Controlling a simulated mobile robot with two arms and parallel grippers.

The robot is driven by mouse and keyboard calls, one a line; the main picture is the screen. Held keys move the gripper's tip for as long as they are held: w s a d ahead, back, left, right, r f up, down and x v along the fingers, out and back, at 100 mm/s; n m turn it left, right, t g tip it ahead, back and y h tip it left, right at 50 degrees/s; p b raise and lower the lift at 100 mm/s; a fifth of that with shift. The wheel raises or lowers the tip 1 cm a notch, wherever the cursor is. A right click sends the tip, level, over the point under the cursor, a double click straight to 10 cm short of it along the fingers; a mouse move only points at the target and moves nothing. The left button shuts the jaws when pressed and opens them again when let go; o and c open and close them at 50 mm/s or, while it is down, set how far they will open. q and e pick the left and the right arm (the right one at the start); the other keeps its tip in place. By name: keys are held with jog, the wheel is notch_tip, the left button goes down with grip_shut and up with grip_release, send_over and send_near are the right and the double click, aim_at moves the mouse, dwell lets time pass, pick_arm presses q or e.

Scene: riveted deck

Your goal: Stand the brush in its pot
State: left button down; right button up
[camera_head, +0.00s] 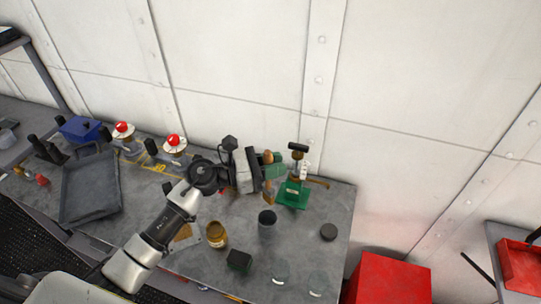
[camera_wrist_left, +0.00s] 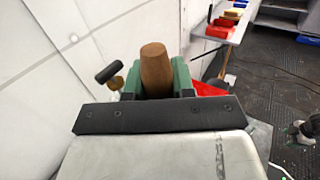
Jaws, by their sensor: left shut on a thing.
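My left gripper (camera_head: 273,171) has green fingers and is shut on the brush (camera_head: 268,157). The brush stands roughly upright in the grip, with its brown wooden handle at the top and a lighter end below the fingers. In the left wrist view the handle (camera_wrist_left: 155,68) shows between the green fingers. A grey, open-topped cup, which looks like the pot (camera_head: 266,228), stands on the bench just below the brush in the picture. The brush's lower end appears above or behind the cup's rim, apart from it. My right gripper is not in view.
A brown jar (camera_head: 216,237) stands left of the pot, with a dark block (camera_head: 239,261) in front. A green stand (camera_head: 291,197) is close right of the brush. A dark disc (camera_head: 328,232) and clear round dishes (camera_head: 317,284) lie to the right. A grey tray (camera_head: 90,190) is far left.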

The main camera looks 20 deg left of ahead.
aim_at(265, 185)
pick_arm(q)
jog(key=shift+s+a+f+b, duration=0.1)
jog(key=shift+s+f+b, duration=0.1)
jog(key=shift+f+b, duration=0.25)
jog(key=shift+s+a+f+b, duration=0.15)
jog(key=shift+f+b, duration=0.15)
jog(key=shift+f, duration=0.2)
notch_tip(265, 185, down, 4)
jog(key=b, duration=0.2)
jog(key=shift+w+d+f+b, duration=0.15)
jog(key=shift+f+b, duration=0.05)
jog(key=shift+b, duration=0.1)
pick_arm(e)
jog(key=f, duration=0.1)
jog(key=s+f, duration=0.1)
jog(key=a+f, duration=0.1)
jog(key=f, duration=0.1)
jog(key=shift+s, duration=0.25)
pick_arm(q)
jog(key=shift+f, duration=0.1)
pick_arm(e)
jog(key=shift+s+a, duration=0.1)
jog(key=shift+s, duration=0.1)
